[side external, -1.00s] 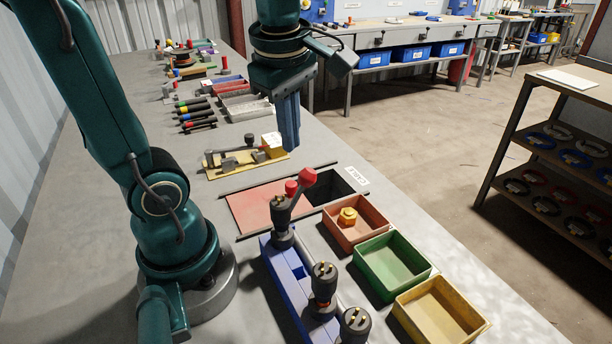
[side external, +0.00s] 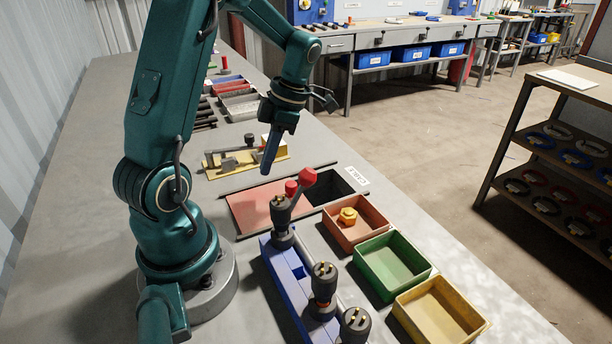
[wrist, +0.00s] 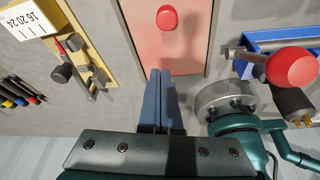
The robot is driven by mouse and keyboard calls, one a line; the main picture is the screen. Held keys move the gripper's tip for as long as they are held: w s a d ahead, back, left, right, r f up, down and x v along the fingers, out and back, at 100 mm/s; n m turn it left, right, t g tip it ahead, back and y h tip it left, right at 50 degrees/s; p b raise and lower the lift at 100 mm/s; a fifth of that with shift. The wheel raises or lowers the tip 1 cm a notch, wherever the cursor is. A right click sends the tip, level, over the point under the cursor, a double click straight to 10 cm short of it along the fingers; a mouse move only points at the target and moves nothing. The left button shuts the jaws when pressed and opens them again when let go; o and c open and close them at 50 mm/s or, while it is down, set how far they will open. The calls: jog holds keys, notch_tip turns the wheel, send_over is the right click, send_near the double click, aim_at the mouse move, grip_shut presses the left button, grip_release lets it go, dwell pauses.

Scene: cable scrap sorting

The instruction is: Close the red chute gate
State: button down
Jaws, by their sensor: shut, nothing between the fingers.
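The red gate (side external: 252,207) is a flat sliding plate set in the bench top. A dark chute opening (side external: 338,187) shows to its right in the side view, so the gate stands open. In the wrist view the knob (wrist: 167,18) stands on the plate near the top edge. My gripper (side external: 266,171) is shut and empty, with blue fingers pointing down above the gate's far edge. In the wrist view the fingertips (wrist: 160,71) lie below the knob in the picture, apart from it.
A blue rack (side external: 290,275) with black plugs and the red-ball lever (side external: 307,177) stands close in front of the gate. Red (side external: 367,244), green (side external: 375,294) and yellow (side external: 408,313) bins line the right. A yellow-based fixture (side external: 215,172) lies beyond the gate.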

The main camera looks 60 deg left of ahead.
aim_at(268, 198)
jog(key=x, duration=0.5)
jog(key=shift+s, duration=0.1)
jog(key=w, duration=0.2)
jog(key=shift+w+d+f, duration=0.1)
jog(key=shift+w+d, duration=0.4)
jog(key=shift+w, duration=0.45)
jog(key=shift+w, duration=0.1)
jog(key=shift+w, duration=4.15)
jog(key=shift+s, duration=0.15)
